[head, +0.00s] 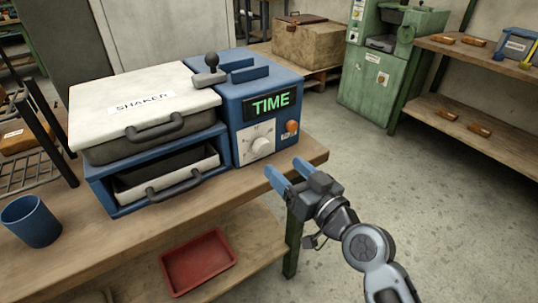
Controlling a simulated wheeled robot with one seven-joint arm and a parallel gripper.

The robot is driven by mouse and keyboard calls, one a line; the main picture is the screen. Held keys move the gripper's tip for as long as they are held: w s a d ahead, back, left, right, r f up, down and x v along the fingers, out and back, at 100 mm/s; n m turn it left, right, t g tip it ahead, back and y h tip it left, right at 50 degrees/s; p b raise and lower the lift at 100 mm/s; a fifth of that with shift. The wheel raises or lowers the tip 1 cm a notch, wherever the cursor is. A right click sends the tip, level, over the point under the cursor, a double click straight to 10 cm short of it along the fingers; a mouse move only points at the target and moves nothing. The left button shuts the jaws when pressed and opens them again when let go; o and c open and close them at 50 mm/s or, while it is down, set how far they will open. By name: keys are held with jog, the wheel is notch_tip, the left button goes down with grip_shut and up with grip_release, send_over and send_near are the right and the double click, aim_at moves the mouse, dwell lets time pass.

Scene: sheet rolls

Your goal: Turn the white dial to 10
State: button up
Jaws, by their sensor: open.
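The white dial (261,146) is a round knob on a pale scale plate on the front of a blue machine (231,108). The plate's numbers are too small to read, so I cannot tell the dial's setting. Above the dial a black display (270,103) shows "TIME" in green. My gripper (281,172), with blue fingers, is open and empty. In the picture it is just below and to the right of the dial, apart from it, in front of the table's right end. Nothing hides the dial.
An orange knob (292,127) sits right of the dial. Left are a white-lidded box marked "SHAKER" (143,103) and a handled drawer (168,172). A blue cup (31,221) stands at the table's left. A red tray (198,262) lies on the lower shelf. The floor at right is clear.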

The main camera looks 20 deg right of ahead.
aim_at(266, 150)
jog(key=w, duration=0.2)
jog(key=w+p, duration=0.1)
jog(key=w, duration=0.2)
jog(key=w+a, duration=0.1)
jog(key=w, duration=0.1)
jog(key=shift+w+p, duration=0.15)
jog(key=shift+p, duration=0.15)
jog(key=shift+c, duration=0.2)
jog(key=c, duration=1)
